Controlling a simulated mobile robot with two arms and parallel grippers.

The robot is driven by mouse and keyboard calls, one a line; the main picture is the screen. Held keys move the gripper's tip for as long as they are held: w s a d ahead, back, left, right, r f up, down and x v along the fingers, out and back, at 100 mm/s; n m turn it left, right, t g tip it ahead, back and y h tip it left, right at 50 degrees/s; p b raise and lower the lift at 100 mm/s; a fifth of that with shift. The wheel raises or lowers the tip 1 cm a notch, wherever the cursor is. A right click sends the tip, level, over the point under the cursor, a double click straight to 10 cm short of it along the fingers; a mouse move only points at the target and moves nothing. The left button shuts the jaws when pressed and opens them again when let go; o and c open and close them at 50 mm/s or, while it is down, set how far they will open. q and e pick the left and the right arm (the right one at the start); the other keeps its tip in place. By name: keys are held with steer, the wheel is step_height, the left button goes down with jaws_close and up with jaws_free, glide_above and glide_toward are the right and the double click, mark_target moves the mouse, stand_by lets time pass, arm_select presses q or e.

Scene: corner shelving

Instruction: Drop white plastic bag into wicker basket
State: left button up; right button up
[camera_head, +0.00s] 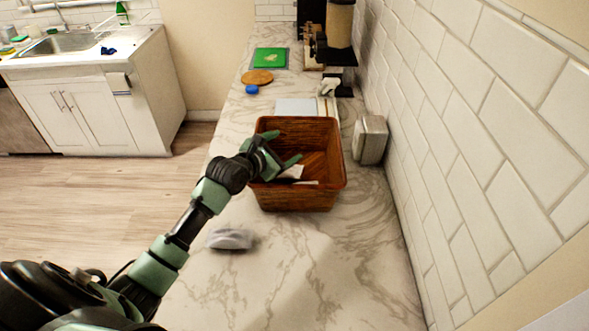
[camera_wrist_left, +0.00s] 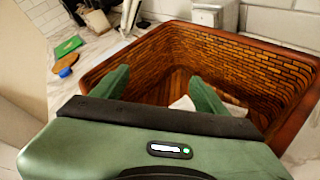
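The brown wicker basket (camera_head: 333,180) stands on the marble counter, and its woven inner walls fill much of the left wrist view (camera_wrist_left: 270,68). My left gripper (camera_head: 291,150) reaches over the basket's left rim, its green fingers inside the opening. In the left wrist view the fingers (camera_wrist_left: 160,90) are spread apart with nothing held between them. A white, flat-looking piece (camera_head: 292,172), possibly the white plastic bag, lies inside the basket below the fingers; it also shows in the wrist view (camera_wrist_left: 184,104), partly hidden by a finger. My right gripper is out of view.
A crumpled-looking pale grey-white item (camera_head: 229,239) lies on the counter in front of the basket. A metal box (camera_head: 371,139) stands between basket and tiled wall. Behind are a blue object (camera_head: 252,89), a round wooden board (camera_head: 257,77) and a green board (camera_head: 270,58). The front counter is mostly clear.

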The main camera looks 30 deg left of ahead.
arm_select(q)
steer(key=b+v, duration=0.1)
steer(key=v, duration=0.6)
steer(key=shift+s+b, duration=0.3)
steer(key=shift+s, duration=0.1)
